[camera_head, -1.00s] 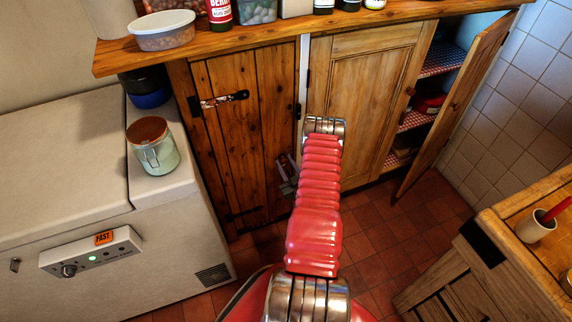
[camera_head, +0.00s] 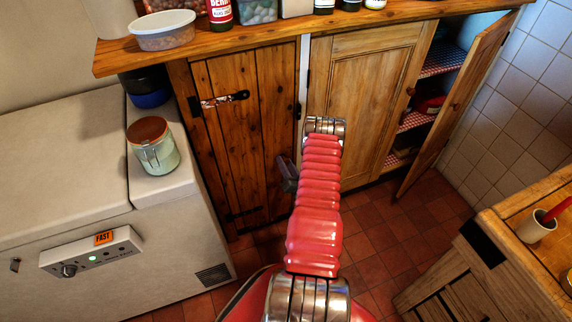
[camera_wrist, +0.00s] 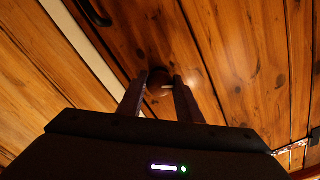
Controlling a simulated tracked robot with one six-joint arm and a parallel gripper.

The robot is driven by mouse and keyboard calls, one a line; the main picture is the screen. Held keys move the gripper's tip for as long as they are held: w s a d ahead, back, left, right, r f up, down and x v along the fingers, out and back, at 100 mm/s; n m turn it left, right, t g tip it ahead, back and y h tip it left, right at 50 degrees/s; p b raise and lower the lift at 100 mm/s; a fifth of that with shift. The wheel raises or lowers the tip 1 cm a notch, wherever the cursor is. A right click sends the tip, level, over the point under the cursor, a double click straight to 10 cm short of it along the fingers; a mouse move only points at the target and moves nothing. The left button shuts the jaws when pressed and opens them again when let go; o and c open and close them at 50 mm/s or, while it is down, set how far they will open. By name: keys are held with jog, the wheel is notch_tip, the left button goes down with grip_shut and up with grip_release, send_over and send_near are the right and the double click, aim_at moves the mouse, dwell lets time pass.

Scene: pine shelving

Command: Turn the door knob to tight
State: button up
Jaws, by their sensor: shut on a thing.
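In the head view my gripper (camera_head: 287,174) shows as a dark shape at the door's right side, partly behind my red arm. The knob itself is hidden there. The plank door looks closed against its frame. I cannot tell the knob's turn angle, as no mark shows on it.
A pale cabinet door (camera_head: 364,95) stands right of a white strip, and another door (camera_head: 455,105) hangs open at far right. A white chest freezer (camera_head: 60,140) with a jar (camera_head: 155,160) is on the left. A wooden table (camera_head: 520,250) is at lower right. Tiled floor lies between.

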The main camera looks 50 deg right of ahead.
jog(key=m, duration=0.6)
jog(key=shift+s+d+f+m, duration=0.1)
jog(key=shift+s+f+m, duration=0.05)
jog(key=shift+m, duration=0.15)
jog(key=m, duration=0.6)
jog(key=shift+s, duration=0.1)
jog(key=shift+f+m, duration=0.1)
jog(key=shift+m, duration=0.2)
jog(key=o, duration=0.7)
jog(key=shift+c, duration=0.2)
jog(key=o, duration=0.4)
jog(key=v, duration=1.3)
jog(key=shift+s+a, duration=0.2)
jog(key=shift+a, duration=0.05)
